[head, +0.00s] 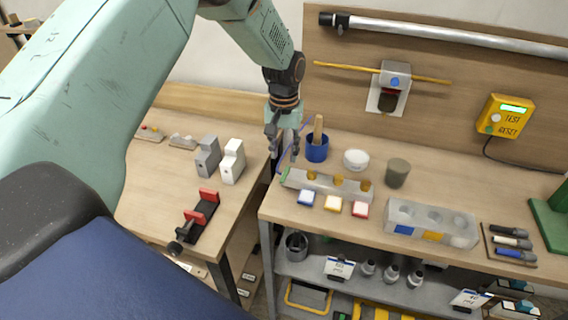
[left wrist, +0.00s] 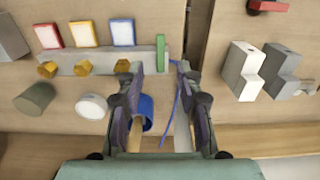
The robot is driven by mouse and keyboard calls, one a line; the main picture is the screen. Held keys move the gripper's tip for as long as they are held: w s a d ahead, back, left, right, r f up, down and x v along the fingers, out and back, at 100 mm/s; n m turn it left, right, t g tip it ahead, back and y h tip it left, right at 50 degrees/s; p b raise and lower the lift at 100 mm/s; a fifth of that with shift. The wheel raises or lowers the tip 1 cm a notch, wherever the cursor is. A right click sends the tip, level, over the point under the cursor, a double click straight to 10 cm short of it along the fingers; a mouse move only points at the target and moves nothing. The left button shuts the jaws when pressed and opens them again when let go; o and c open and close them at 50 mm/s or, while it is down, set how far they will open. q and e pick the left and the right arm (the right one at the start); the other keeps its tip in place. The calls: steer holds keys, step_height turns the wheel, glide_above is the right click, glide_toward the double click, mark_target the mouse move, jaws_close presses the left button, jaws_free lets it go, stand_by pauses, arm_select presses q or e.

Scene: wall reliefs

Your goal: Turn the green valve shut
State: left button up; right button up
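The green valve handle (head: 285,174) is a short green bar at the left end of a grey block (head: 320,183) with several brass-yellow fittings on it. In the left wrist view the green bar (left wrist: 161,52) stands across the end of the grey block (left wrist: 98,62), ahead of the fingertips. My left gripper (head: 283,152) hangs fingers-down above the bench edge, just behind the green handle in the head view. In the left wrist view its fingers (left wrist: 157,68) are spread with nothing held between them. The handle appears apart from the fingers. My right gripper is not in view.
A blue cup (head: 317,152) with wooden handles stands close beside the left gripper. A thin blue-violet cord (head: 290,145) runs near the fingers. Blue, yellow and red-edged tiles (head: 333,203) lie before the block. A gap separates this bench from the left one.

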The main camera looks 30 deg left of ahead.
arm_select(q)
steer(key=shift+r, duration=2.35)
steer(key=shift+s, duration=0.1)
